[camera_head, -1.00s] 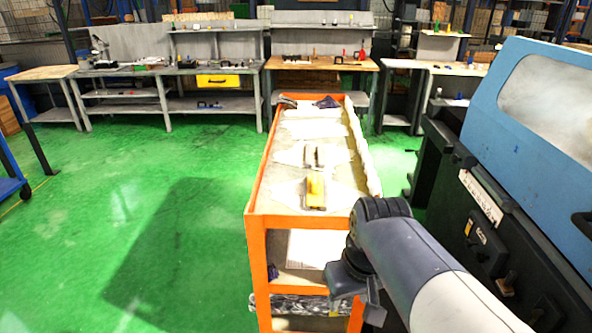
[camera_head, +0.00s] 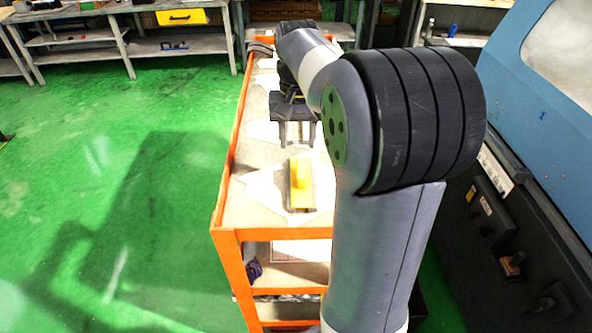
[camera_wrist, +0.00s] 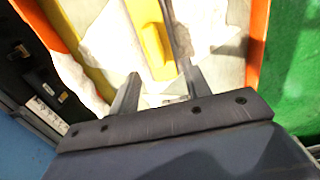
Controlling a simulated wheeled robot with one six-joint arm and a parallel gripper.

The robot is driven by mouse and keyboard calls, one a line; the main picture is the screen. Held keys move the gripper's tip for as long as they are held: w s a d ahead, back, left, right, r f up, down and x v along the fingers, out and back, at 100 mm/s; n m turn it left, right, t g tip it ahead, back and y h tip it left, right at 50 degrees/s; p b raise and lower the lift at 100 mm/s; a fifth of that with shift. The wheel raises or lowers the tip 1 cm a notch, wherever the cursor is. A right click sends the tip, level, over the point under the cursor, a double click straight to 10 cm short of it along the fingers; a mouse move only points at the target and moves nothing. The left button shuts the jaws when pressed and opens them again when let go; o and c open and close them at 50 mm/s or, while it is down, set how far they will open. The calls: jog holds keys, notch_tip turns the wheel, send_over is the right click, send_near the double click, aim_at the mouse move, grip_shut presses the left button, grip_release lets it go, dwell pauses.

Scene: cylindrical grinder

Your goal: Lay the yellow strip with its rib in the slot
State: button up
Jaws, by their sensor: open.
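In the wrist view the yellow rib (camera_wrist: 150,38) stands just beyond and between the fingertips. My gripper (camera_head: 297,143) is open and empty above the cart, past the strip's far end in the head view; its two fingers also show in the wrist view (camera_wrist: 159,72). I cannot tell whether the fingers are level with the rib. The slot is not distinguishable; my gripper and arm cover the part of the cart beyond the strip.
The orange cart (camera_head: 227,190) has a pale top with white cloth-like patches. A blue and black machine (camera_head: 545,110) stands close on the right. Workbenches (camera_head: 120,45) line the back. The green floor (camera_head: 110,150) at left is clear.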

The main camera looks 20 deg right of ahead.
aim_at(301, 168)
notch_tip(301, 168, down, 4)
jog(key=shift+s+f, duration=0.1)
jog(key=shift+f, duration=0.1)
jog(key=f, duration=0.2)
jog(key=f+p, duration=0.1)
jog(key=f, duration=0.1)
jog(key=shift+s+d+f, duration=0.1)
jog(key=shift+s+d, duration=0.2)
jog(key=shift+f, duration=0.5)
grip_shut()
